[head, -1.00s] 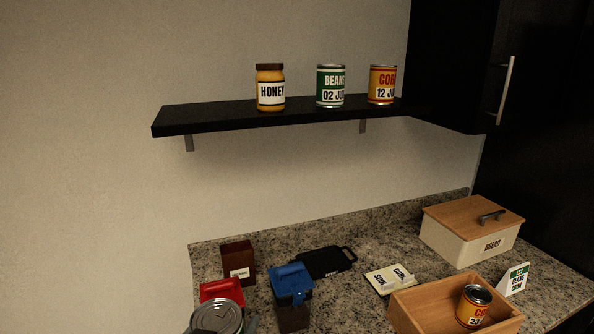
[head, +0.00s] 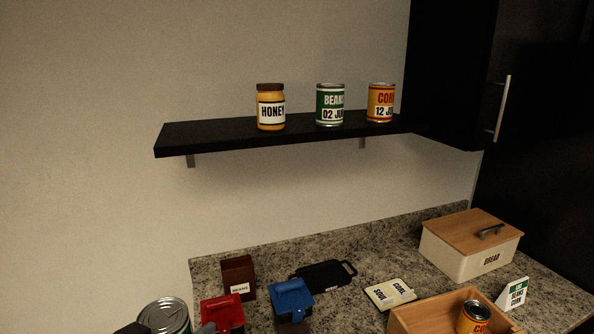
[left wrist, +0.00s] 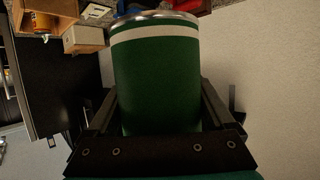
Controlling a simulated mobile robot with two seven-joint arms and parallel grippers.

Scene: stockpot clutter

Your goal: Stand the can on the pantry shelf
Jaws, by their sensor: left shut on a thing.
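A green can (left wrist: 155,75) with a pale band and a metal rim is held in my left gripper (left wrist: 157,112), whose fingers close on both its sides. In the head view the can (head: 166,314) shows its silver lid at the bottom left edge, below the shelf; its lower part is cut off. The black pantry shelf (head: 210,139) is on the wall above. On it stand a honey jar (head: 271,107), a green beans can (head: 330,104) and a corn can (head: 381,102). The shelf's left part is bare. My right gripper is out of view.

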